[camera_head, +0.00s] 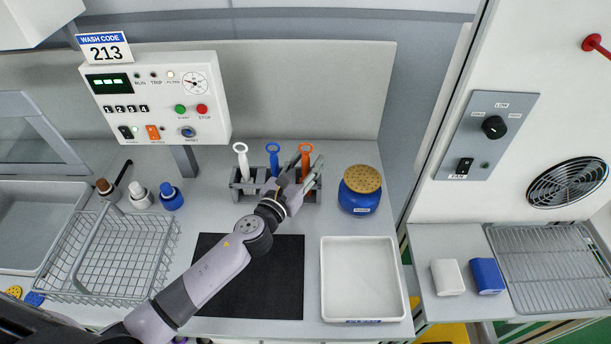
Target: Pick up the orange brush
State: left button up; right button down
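The orange brush (305,150) stands upright in the grey rack (246,185), at the rack's right end, its ring-shaped top sticking up. A blue brush (273,152) and a white brush (241,152) stand to its left in the same rack. My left gripper (304,172) is at the rack's right end. Its fingers are spread, one on each side of the orange brush's handle. I cannot tell whether they touch it. The gripper hides the lower part of the orange brush. My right gripper is not in view.
A blue jar with a perforated yellow lid (361,180) stands close right of the rack. A white tray (362,278) and a black mat (283,290) lie in front. A wire basket (120,255) and small bottles (171,198) are left. A control panel (155,100) hangs behind.

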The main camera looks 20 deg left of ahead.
pick_arm(q)
grip_shut()
jog(key=shift+r, duration=0.1)
dwell(0.5)
